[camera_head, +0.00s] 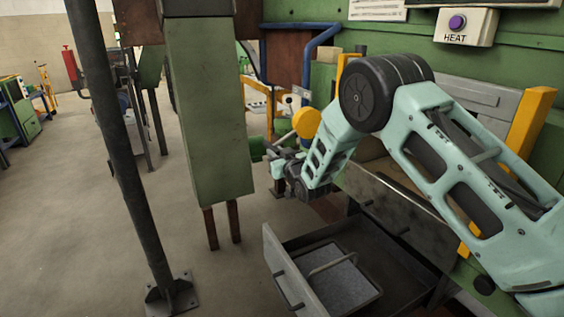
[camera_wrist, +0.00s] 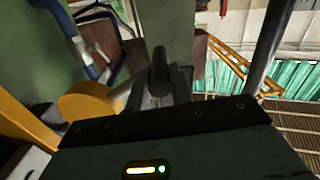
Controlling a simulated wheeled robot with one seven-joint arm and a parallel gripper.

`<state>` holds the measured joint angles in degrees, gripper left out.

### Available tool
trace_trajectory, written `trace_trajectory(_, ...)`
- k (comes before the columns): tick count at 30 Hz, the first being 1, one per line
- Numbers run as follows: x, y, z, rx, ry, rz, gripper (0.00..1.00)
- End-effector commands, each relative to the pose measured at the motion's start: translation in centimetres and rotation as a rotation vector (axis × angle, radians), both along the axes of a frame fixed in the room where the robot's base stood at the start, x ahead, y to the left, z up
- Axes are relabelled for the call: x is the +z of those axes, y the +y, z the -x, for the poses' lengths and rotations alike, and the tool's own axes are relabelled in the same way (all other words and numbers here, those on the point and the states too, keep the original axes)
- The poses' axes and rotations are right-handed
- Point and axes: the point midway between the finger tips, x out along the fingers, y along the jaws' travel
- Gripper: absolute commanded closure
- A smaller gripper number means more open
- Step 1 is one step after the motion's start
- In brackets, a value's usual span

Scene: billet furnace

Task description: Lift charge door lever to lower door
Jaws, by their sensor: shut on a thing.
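The charge door lever is a thin metal rod (camera_head: 284,138) beside a round yellow disc (camera_head: 305,123) at mid-picture in the head view. My gripper (camera_head: 272,158) is at the rod's lower left end, shut on the lever. In the wrist view the yellow disc (camera_wrist: 88,101) is at left. A pale piece of the rod (camera_wrist: 121,91) runs from it toward a dark upright grip (camera_wrist: 159,68) between my fingers (camera_wrist: 160,92). My wrist body hides the lower part of the hold. I cannot clearly make out the charge door itself.
A green column (camera_head: 208,110) stands left of my gripper, with a dark pole (camera_head: 125,150) further left. An open drawer (camera_head: 285,272) with a grey panel lies below my arm. A HEAT button box (camera_head: 466,26) is on the green wall.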

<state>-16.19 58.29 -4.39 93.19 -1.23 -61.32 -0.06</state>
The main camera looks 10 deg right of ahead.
Motion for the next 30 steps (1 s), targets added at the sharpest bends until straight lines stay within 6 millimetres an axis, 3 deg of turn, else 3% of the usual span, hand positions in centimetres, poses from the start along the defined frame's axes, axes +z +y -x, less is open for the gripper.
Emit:
trace_trajectory(1, 1.6, 0.6, 0.1, 0.002, 0.002, -0.041, 1.00)
trace_trajectory(6, 5.9, 2.0, 0.5, 0.003, 0.039, -0.189, 1.00)
trace_trajectory(14, 13.1, 2.8, 0.7, 0.004, 0.102, -0.428, 1.00)
trace_trajectory(24, 22.0, 1.4, 0.4, 0.002, 0.182, -0.731, 1.00)
trace_trajectory(30, 25.8, -0.2, -0.1, 0.002, 0.223, -0.872, 1.00)
